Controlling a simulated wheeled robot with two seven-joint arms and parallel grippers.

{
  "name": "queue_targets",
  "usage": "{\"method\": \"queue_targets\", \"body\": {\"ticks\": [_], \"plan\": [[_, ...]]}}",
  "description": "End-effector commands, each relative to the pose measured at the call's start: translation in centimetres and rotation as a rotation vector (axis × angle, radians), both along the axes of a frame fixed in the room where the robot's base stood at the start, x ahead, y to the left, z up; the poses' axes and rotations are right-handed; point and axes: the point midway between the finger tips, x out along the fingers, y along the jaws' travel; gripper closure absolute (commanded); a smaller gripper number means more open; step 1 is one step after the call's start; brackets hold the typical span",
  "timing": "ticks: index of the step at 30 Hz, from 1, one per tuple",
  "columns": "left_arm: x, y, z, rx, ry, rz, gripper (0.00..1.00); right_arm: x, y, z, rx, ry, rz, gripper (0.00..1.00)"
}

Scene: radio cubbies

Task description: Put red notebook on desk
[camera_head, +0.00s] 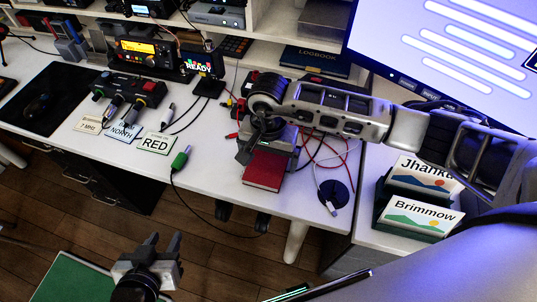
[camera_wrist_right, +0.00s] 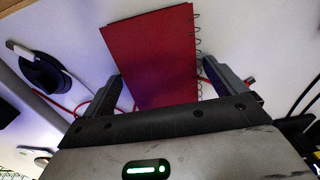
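The red notebook (camera_head: 263,170), with a spiral binding along one edge, appears to lie flat on the white desk (camera_head: 215,150) near its front edge. It also shows in the right wrist view (camera_wrist_right: 155,50). My right gripper (camera_head: 258,146) is over the notebook's far end. In the right wrist view its fingers (camera_wrist_right: 172,88) are apart, one on each side of the notebook, with gaps visible. Whether the fingertips touch the desk cannot be told. My left gripper (camera_head: 161,241) is open and empty, low in front of the desk above the floor.
Red cables (camera_head: 318,150) and a dark round disc with a white plug (camera_head: 333,192) lie right of the notebook. Cards, including one marked RED (camera_head: 157,143), and a green connector (camera_head: 181,158) lie left. A monitor (camera_head: 455,50) and card holders (camera_head: 415,210) stand right.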

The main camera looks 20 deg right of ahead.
Motion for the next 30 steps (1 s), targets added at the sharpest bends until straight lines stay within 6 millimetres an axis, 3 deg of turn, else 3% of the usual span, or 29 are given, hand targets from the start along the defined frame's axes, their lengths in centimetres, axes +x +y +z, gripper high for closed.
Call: {"method": "queue_targets", "body": {"ticks": [8,13,24,30], "plan": [[0.2,-0.1,0.6,-0.002,-0.012,0.0,0.64,0.0,0.0,0.1,0.0,0.0,0.0,0.01],[0.2,0.0,0.8,0.002,-0.012,-0.001,0.64,0.1,0.0,1.2,0.001,-0.004,0.0,0.01],[0.1,-0.1,-0.1,-0.006,-0.007,0.001,0.64,0.1,0.0,8.8,0.0,-0.006,0.0,0.01],[0.1,-0.2,-0.1,-0.014,-0.009,0.002,0.64,0.1,0.0,11.6,-0.001,-0.003,-0.001,0.01]]}}
